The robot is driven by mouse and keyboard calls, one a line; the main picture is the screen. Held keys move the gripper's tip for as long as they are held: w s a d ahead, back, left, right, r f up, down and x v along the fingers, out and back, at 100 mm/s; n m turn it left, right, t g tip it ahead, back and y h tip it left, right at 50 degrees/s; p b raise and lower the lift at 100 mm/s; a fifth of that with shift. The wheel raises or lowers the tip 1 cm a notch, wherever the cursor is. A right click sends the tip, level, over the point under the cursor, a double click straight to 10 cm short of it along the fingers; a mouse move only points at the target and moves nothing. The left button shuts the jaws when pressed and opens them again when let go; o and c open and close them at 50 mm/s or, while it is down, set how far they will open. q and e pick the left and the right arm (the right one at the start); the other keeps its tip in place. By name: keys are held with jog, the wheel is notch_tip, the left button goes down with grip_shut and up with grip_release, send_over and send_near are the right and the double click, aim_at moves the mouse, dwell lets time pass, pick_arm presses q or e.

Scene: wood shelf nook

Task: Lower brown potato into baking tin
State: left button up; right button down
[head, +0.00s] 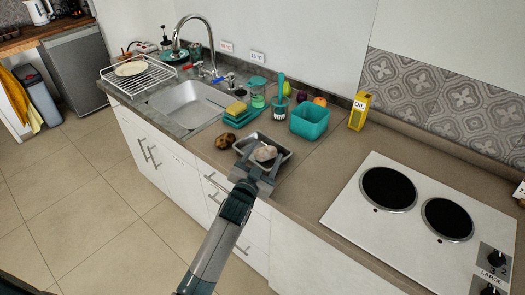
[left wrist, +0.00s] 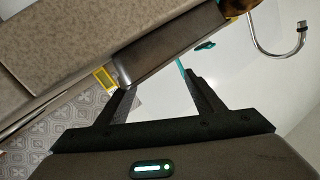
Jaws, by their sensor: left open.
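The brown potato (head: 225,141) lies on the counter just left of the baking tin (head: 284,147). A brown rounded thing at the top edge of the left wrist view (left wrist: 238,6) looks like the same potato. My left gripper (head: 258,166) is open at the tin's front edge, right of the brown potato. In the left wrist view the tin's grey side (left wrist: 165,68) shows beyond the spread fingers, with nothing held between them. Whether the fingers touch the tin cannot be told. My right gripper is not in view.
Behind the tin stand a teal container (head: 309,121), a teal-handled brush (head: 280,100) and a yellow oil box (head: 359,111). The sink (head: 188,104) lies left, the hob (head: 420,215) right. Bare counter (head: 320,180) lies between tin and hob.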

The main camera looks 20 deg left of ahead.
pick_arm(q)
jog(key=s+b, duration=0.3)
jog(key=s, duration=1.1)
jog(key=shift+s+r, duration=0.25)
jog(key=shift+s, duration=0.15)
jog(key=shift+a, duration=0.1)
jog(key=shift+f, duration=0.1)
